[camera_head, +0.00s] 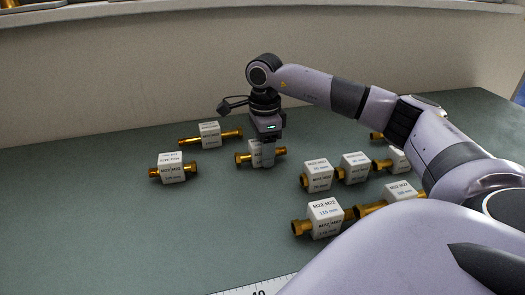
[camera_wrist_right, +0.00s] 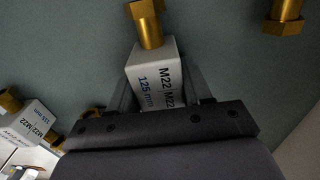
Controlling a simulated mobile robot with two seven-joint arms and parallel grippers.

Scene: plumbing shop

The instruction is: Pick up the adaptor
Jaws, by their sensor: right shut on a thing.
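An adaptor (camera_head: 243,158) with a white labelled block and brass ends is under my right gripper (camera_head: 263,150) near the middle of the table. In the right wrist view the adaptor's white block (camera_wrist_right: 156,80) reads M22 M22 125 mm, and one brass end (camera_wrist_right: 147,25) points away from the gripper. The dark fingers stand on both sides of the block, and the right gripper is shut on it. Whether the adaptor touches the table is hard to tell. My left gripper does not show.
Two similar adaptors lie to the left, one nearer (camera_head: 171,168) and one farther back (camera_head: 210,135). Several more stand to the right, such as one (camera_head: 318,176) and a larger one (camera_head: 325,217) in front. A ruler (camera_head: 262,287) lies at the front. The table's (camera_head: 80,225) left side is clear.

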